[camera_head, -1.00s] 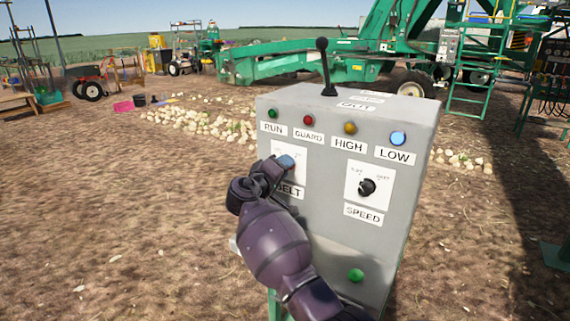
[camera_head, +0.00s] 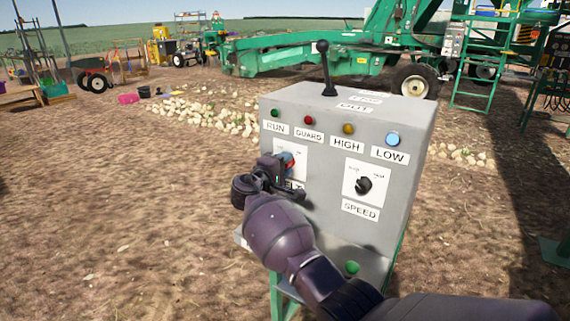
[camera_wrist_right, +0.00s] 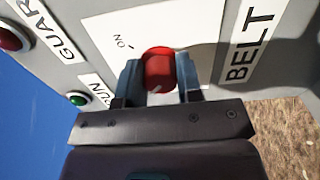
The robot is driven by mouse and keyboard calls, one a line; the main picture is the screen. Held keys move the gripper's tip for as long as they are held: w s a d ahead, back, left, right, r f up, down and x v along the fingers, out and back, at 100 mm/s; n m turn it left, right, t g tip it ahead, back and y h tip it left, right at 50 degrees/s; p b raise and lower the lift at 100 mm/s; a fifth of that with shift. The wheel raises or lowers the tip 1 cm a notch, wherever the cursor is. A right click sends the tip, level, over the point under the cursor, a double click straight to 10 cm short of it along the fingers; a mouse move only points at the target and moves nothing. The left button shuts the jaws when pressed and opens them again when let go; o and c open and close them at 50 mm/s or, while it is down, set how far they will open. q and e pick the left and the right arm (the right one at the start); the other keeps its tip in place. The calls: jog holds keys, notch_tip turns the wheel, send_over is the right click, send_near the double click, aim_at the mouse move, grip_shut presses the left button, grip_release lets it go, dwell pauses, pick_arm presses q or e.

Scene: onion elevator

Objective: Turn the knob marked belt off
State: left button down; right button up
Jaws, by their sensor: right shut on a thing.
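The grey control box (camera_head: 325,215) stands in front of me. Its belt knob is red and sits on a white plate above the BELT label (camera_wrist_right: 248,45), at the box's left side. My right gripper (camera_head: 281,166) is at this knob and covers much of it in the head view. In the right wrist view the gripper (camera_wrist_right: 160,78) has one finger on each side of the red belt knob (camera_wrist_right: 158,66) and is shut on it. A white mark shows on the knob's near edge, and "ON" is printed on the plate. My left gripper is not in view.
The black speed knob (camera_head: 364,185) is right of the belt knob. A black lever (camera_head: 327,70) rises from the box top. Green, red, amber and blue lamps line the upper face, and a green button (camera_head: 352,267) sits low. Open soil surrounds the box.

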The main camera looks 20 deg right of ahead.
jog(key=o, duration=0.9)
jog(key=shift+o, duration=0.2)
jog(key=v, duration=1)
jog(key=shift+s+a+p, duration=0.3)
jog(key=shift+p, duration=0.1)
